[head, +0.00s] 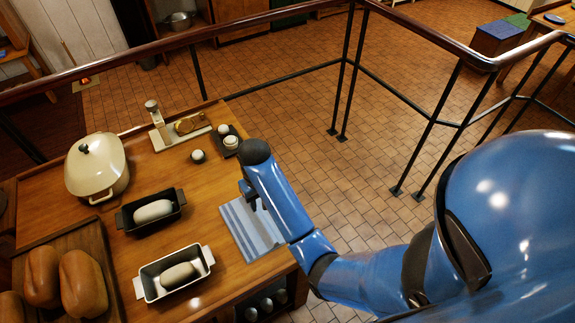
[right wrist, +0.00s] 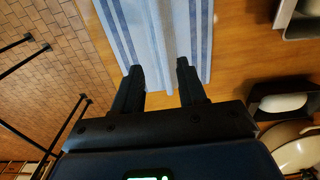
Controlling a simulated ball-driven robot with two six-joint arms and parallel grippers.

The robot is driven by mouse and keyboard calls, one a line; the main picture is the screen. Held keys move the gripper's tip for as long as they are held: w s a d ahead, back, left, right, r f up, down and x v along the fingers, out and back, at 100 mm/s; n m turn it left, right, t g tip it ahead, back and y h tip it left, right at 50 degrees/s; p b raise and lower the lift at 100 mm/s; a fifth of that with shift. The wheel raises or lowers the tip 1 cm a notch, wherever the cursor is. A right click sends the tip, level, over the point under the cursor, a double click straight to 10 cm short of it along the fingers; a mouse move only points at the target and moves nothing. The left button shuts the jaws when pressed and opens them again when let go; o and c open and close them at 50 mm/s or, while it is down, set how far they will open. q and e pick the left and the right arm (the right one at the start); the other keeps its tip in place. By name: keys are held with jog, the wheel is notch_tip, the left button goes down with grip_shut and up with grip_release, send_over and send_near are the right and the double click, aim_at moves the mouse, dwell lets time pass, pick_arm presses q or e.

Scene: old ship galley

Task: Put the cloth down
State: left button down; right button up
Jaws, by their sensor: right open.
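The cloth (head: 240,232), pale blue-white with darker blue stripes, lies flat on the wooden counter near its right edge. It also shows in the right wrist view (right wrist: 120,22), spread out ahead of the fingers. My right gripper (right wrist: 160,70) is open, with nothing between its fingers. Its fingertips overlap the cloth's near end in that view; I cannot tell whether they touch it. In the head view my right gripper (head: 250,192) is partly hidden by its own blue arm, over the cloth's far end. My left gripper is out of view.
On the counter (head: 215,268), left of the cloth, stand a black loaf tin (head: 127,217) and a white loaf tin (head: 149,288), both with dough. A cream pot (head: 84,168), a scale (head: 163,136) and a bread tray (head: 97,238) stand there too. A railing (head: 345,70) runs behind.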

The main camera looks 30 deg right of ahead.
jog(key=s+f+t, duration=0.1)
jog(key=f, duration=0.1)
jog(key=s+f+t, duration=0.1)
jog(key=f, duration=0.1)
jog(key=d+f+t, duration=0.1)
jog(key=f, duration=0.1)
jog(key=shift+s+f+t, duration=0.25)
jog(key=shift+s+t, duration=0.15)
jog(key=s+t, duration=0.2)
jog(key=s+d+t, duration=0.1)
jog(key=s+t, duration=0.1)
jog(key=shift+s+d+t, duration=0.15)
jog(key=shift+s+t, duration=0.15)
jog(key=shift+s, duration=0.05)
jog(key=s+d+r+t, duration=0.1)
jog(key=s+r+t, duration=0.8)
jog(key=s+r, duration=0.6)
notch_tip(320, 180, up, 2)
jog(key=shift+d+r, duration=0.15)
jog(key=shift+d, duration=0.1)
notch_tip(320, 180, down, 12)
jog(key=b, duration=1.1)
jog(key=shift+b, duration=0.4)
jog(key=shift+r, duration=0.1)
